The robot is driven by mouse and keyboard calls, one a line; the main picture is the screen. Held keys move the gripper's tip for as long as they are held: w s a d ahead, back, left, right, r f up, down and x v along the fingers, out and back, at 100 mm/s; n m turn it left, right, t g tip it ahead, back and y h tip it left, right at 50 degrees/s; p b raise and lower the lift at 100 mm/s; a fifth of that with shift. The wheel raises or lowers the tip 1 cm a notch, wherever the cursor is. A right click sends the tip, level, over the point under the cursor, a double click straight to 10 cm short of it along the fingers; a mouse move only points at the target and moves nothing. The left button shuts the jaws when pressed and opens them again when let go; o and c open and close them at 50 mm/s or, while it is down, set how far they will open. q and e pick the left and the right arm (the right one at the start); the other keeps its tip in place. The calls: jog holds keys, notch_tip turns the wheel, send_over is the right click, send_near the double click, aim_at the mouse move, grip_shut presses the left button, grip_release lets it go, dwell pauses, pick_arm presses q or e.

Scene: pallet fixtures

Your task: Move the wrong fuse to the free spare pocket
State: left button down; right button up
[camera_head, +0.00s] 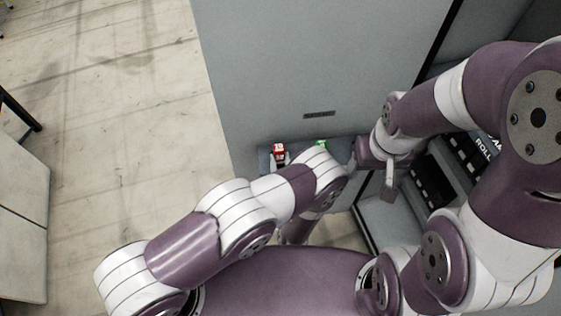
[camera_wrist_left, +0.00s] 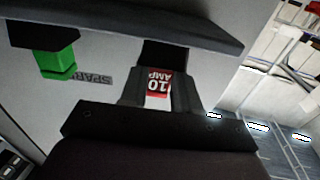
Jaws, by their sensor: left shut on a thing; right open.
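A red-and-white fuse marked 10 AMP (camera_wrist_left: 157,82) sits between the dark fingers of my left gripper (camera_wrist_left: 157,100) in the left wrist view. The gripper is shut on it, close to a grey ledge. A red-and-white fuse also shows in the head view (camera_head: 279,152), beside my left arm. A green fuse (camera_wrist_left: 54,64) is apart from the gripper, to the left in the wrist view; a bit of green shows in the head view (camera_head: 321,143). My left gripper's fingers are hidden in the head view. My right gripper (camera_head: 375,172) is open and empty, right of the ledge.
The grey ledge (camera_wrist_left: 205,25) carries the fuses. A partly covered label (camera_wrist_left: 92,79) reading SPAR is on the grey panel. Dark boxes (camera_head: 432,182) stand right of my right gripper.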

pick_arm(q)
jog(key=shift+s+f, duration=0.1)
jog(key=shift+f, duration=0.15)
